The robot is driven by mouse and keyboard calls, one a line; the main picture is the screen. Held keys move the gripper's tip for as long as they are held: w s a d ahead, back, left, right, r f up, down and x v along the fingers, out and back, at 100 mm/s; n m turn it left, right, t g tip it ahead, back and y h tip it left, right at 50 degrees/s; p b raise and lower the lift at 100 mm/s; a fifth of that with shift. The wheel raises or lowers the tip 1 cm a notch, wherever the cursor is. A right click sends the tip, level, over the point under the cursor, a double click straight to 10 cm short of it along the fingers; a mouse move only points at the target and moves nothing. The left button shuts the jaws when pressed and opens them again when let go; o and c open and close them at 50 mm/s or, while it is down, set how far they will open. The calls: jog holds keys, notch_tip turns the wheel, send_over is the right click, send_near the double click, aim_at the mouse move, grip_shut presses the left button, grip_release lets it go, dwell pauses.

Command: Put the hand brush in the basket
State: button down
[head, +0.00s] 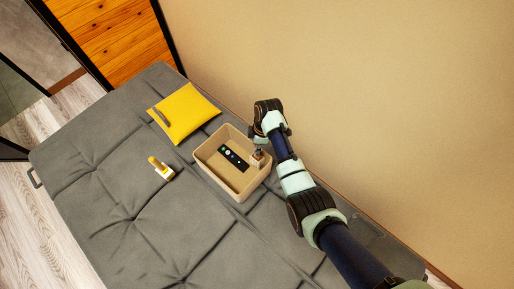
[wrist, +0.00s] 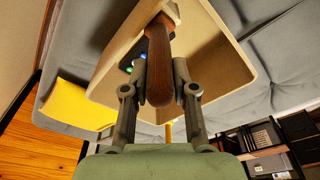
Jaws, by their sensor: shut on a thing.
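The hand brush (wrist: 158,62) has a brown wooden handle and is gripped between the two fingers of my gripper (wrist: 161,80) in the wrist view. Its far end is hidden from the wrist camera. In the head view my gripper (head: 258,147) is at the right side of the beige basket (head: 204,163), and the held brush (head: 257,160) shows small at the basket's right inner corner. The basket also shows in the wrist view (wrist: 228,68), beyond the handle. I cannot tell whether the brush touches the basket.
A black strip with coloured dots (head: 233,157) lies inside the basket. A yellow cushion-like pouch (head: 187,112) and a small yellow-and-white item (head: 160,168) lie on the grey padded seat (head: 175,225). The tan wall (head: 350,90) is close behind my arm.

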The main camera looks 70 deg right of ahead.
notch_tip(320, 180, down, 4)
jog(key=shift+f+b, duration=0.2)
jog(key=shift+b, duration=0.95)
jog(key=shift+r, duration=0.15)
jog(key=c, duration=1.4)
grip_release()
jog(key=shift+f, duration=0.2)
jog(key=o, duration=0.5)
jog(key=shift+r, duration=0.1)
jog(key=r+p, duration=0.2)
jog(key=r, duration=0.2)
jog(key=s+r+p, duration=0.1)
jog(key=r+p, duration=0.1)
jog(key=r, duration=0.2)
jog(key=r+p, duration=0.2)
jog(key=r, duration=0.2)
jog(key=shift+s+d, duration=0.35)
jog(key=shift+d, duration=0.05)
